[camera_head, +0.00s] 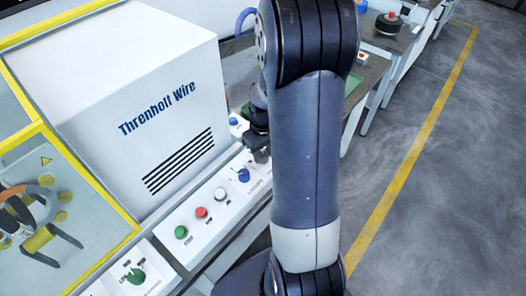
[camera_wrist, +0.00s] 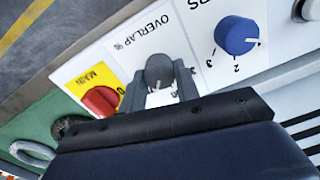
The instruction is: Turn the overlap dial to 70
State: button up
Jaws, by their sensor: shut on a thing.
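The overlap dial (camera_wrist: 158,70) is a dark grey round knob on a white plate marked "OVERLAP %" in the wrist view. My gripper (camera_wrist: 159,84) has one finger on each side of it and is shut on it. A small light pointer mark on the knob faces the lower edge of the wrist view. Most of the scale is hidden by the fingers, so the value cannot be read. In the head view my gripper (camera_head: 260,148) is low over the panel, partly behind my arm, and the dial is hidden.
In the wrist view a blue knob (camera_wrist: 237,36) is right of the dial and a red main switch (camera_wrist: 100,101) on yellow is left. In the head view, buttons and a blue selector (camera_head: 243,175) line the panel below the white cabinet (camera_head: 125,75). Open floor (camera_head: 450,190) is right.

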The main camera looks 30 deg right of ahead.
aim_at(264, 153)
jog(key=m, duration=0.4)
jog(key=shift+m+b, duration=0.3)
jog(key=o, duration=1)
jog(key=shift+c, duration=0.2)
notch_tip(264, 153, up, 11)
jog(key=shift+d, duration=0.2)
jog(key=shift+f, duration=0.15)
